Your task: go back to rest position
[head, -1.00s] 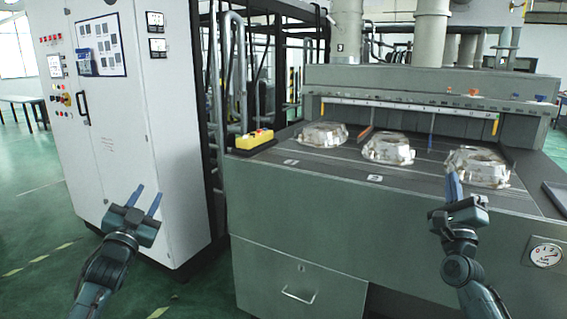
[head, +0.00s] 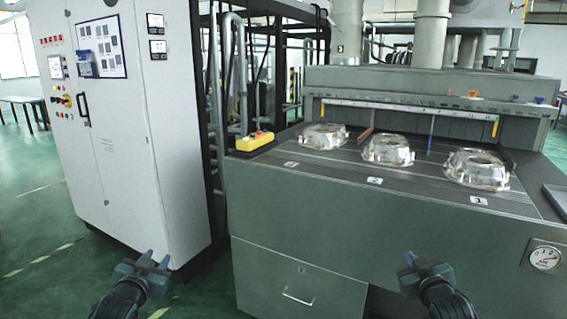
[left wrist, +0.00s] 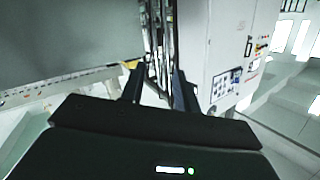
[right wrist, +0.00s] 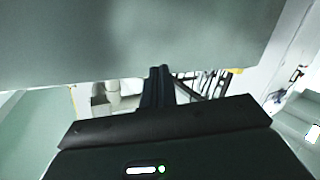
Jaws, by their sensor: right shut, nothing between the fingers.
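My left gripper (head: 155,259) is low at the lower left in the head view, in front of the white cabinet. It is open and empty, and its parted fingers also show in the left wrist view (left wrist: 156,84). My right gripper (head: 409,257) is low in front of the grey machine's front panel, below its top. It is shut with nothing in it, and its fingers lie together in the right wrist view (right wrist: 159,72). Three aluminium castings stand apart on the machine's top: a left one (head: 323,136), a middle one (head: 388,151) and a right one (head: 476,168).
The grey machine (head: 330,220) fills the right, with a drawer and a gauge (head: 545,257) on its front. A yellow box (head: 254,140) sits at its left corner. The white cabinet (head: 130,150) stands left.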

